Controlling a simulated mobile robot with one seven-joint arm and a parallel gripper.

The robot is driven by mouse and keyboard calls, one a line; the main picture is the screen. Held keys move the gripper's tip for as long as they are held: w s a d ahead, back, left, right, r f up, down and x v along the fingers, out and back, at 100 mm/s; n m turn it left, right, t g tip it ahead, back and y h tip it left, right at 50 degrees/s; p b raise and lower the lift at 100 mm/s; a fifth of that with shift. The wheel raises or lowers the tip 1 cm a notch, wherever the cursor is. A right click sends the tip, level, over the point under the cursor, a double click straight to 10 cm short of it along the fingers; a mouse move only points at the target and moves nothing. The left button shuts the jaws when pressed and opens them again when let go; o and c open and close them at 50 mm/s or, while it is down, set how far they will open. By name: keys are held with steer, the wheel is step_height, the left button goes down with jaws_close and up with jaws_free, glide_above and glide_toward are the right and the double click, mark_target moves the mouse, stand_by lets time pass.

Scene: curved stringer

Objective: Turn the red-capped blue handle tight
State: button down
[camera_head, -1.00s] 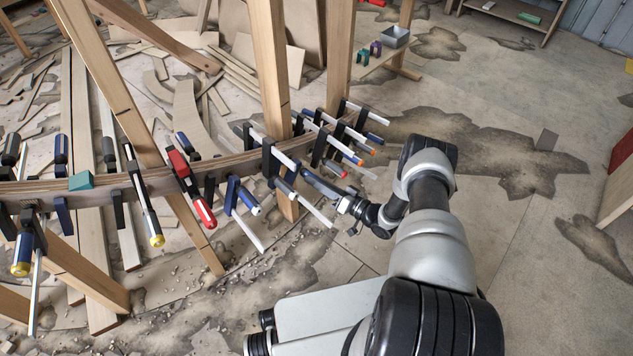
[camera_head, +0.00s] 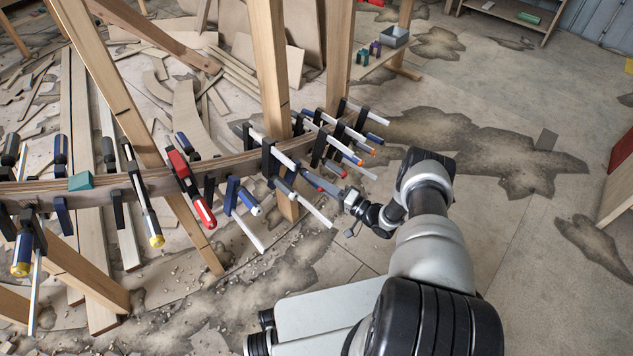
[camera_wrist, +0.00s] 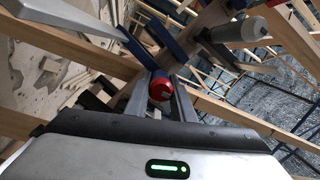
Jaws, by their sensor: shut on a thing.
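The red-capped blue handle belongs to a clamp on the curved laminated stringer (camera_head: 232,164). In the wrist view its round red cap (camera_wrist: 160,90) faces me, with the blue handle (camera_wrist: 156,74) behind it. My gripper (camera_wrist: 162,82) has one finger on each side of the cap and is shut on the handle. In the head view my gripper (camera_head: 345,196) is at the near end of this handle (camera_head: 321,183), right of the wooden post. The fingers and cap are small there, and the clamp's jaws are hard to make out among the neighbours.
Wooden posts (camera_head: 272,70) stand behind. The floor right of my arm (camera_head: 540,240) is open.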

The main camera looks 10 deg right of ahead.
steer(key=shift+f, duration=0.1)
steer(key=c, duration=1.5)
jaws_free()
steer(key=shift+s+d, duration=0.1)
steer(key=shift+s, duration=0.05)
